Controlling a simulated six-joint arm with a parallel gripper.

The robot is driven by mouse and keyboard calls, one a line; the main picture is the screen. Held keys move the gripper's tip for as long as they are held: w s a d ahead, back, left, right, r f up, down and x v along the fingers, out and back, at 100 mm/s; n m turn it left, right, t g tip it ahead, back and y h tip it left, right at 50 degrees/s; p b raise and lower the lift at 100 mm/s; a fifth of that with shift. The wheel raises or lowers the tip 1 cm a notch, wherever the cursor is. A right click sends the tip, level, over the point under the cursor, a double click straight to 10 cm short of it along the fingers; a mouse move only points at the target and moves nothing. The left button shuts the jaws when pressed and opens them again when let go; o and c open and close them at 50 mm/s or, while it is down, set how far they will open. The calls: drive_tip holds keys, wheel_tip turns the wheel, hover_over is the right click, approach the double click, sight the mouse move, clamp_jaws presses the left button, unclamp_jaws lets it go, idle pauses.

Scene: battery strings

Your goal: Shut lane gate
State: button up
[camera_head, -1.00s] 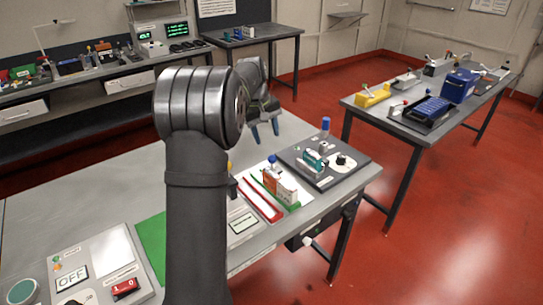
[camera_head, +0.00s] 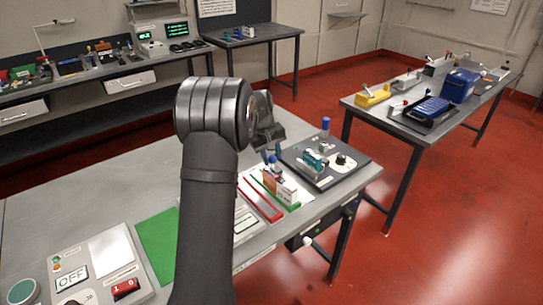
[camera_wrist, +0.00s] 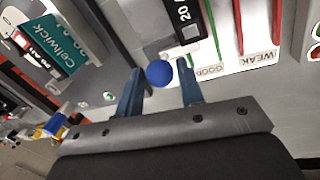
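A round blue knob (camera_wrist: 160,73) shows in the wrist view between my fingertips, at the end of the lanes. It also shows in the head view (camera_head: 273,159). I cannot make out the gate itself or tell surely that this knob belongs to it. The lane marked GOOD (camera_wrist: 214,32) has green edges. The lane marked WEAK (camera_wrist: 276,25) has red edges. My gripper (camera_wrist: 161,86) is open, with one blue finger on each side of the knob. A gap shows on both sides. In the head view my gripper (camera_head: 268,152) is partly hidden by my arm.
A block labelled 20 A (camera_wrist: 187,22) stands by the green lane. A teal Cellwick block (camera_wrist: 62,45) sits on the dark tester board (camera_head: 327,179). A blue-topped post (camera_head: 326,126) rises at that board's back. A green mat (camera_head: 158,243) lies left of my arm.

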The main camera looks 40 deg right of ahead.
clamp_jaws()
drive_tip(key=shift+a, duration=1.25)
drive_tip(key=shift+o, duration=2.2)
unclamp_jaws()
drive_tip(key=a+r, duration=0.3)
drive_tip(key=r, duration=1.4)
drive_tip(key=shift+w+a, duration=0.2)
drive_tip(key=shift+w, duration=0.15)
